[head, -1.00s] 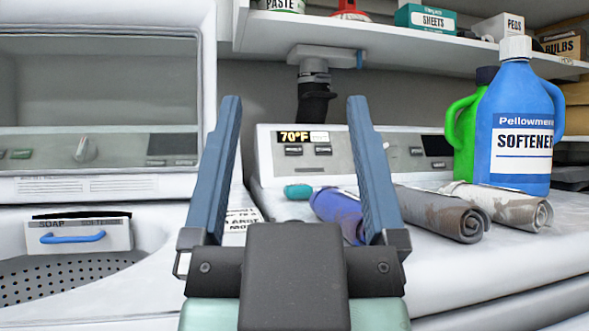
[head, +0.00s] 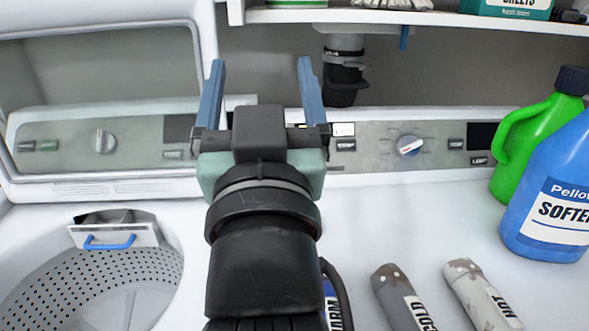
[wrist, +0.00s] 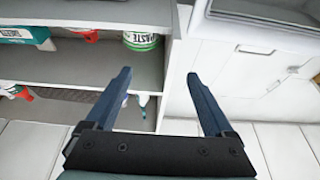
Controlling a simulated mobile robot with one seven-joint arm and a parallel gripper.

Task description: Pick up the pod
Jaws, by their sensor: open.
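My gripper (head: 261,62) is open and empty in the head view, its two blue fingers pointing up and away in front of the machine's back panel. In the wrist view, the open gripper (wrist: 159,73) has nothing between its fingers. No pod can be made out in either current view. The small teal capsule-like item seen earlier on the machine top is not visible now; my arm covers part of that surface (head: 420,225).
A blue softener jug (head: 552,195) and a green jug (head: 530,140) stand at right. An open washer drum (head: 95,285) is at left. A shelf (head: 420,17) overhangs the back. The machine top between is clear.

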